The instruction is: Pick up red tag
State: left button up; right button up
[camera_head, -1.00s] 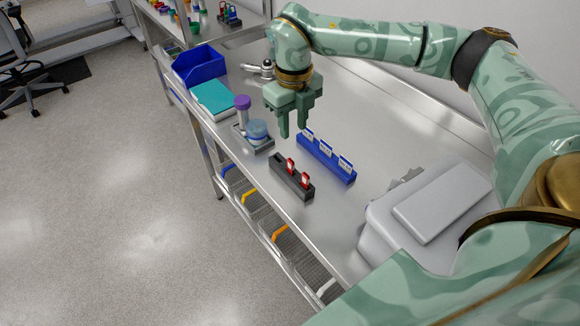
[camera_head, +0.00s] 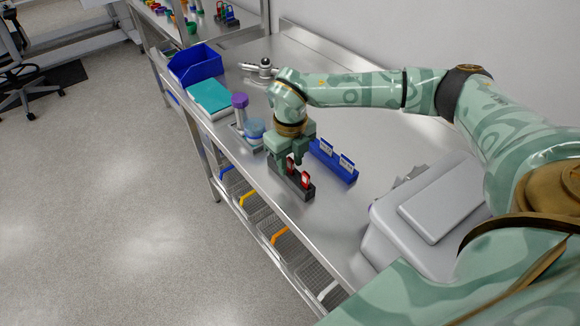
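Two red tags stand upright in a dark grey holder (camera_head: 304,194) near the front edge of the steel bench. The nearer red tag (camera_head: 306,179) is in clear view; the farther red tag (camera_head: 290,165) is beside my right gripper's fingers. My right gripper (camera_head: 288,168) points down over the far end of the holder, its fingers close to the farther tag. I cannot tell whether the fingers touch the tag or how wide they are apart. My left gripper is not in view.
A blue holder (camera_head: 343,173) with white tags stands just right of the gripper, partly hidden. Jars, one purple-lidded (camera_head: 240,101), a teal box (camera_head: 209,97) and a blue bin (camera_head: 195,64) stand farther left. A grey machine (camera_head: 425,215) is at the right.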

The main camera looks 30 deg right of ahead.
grip_shut()
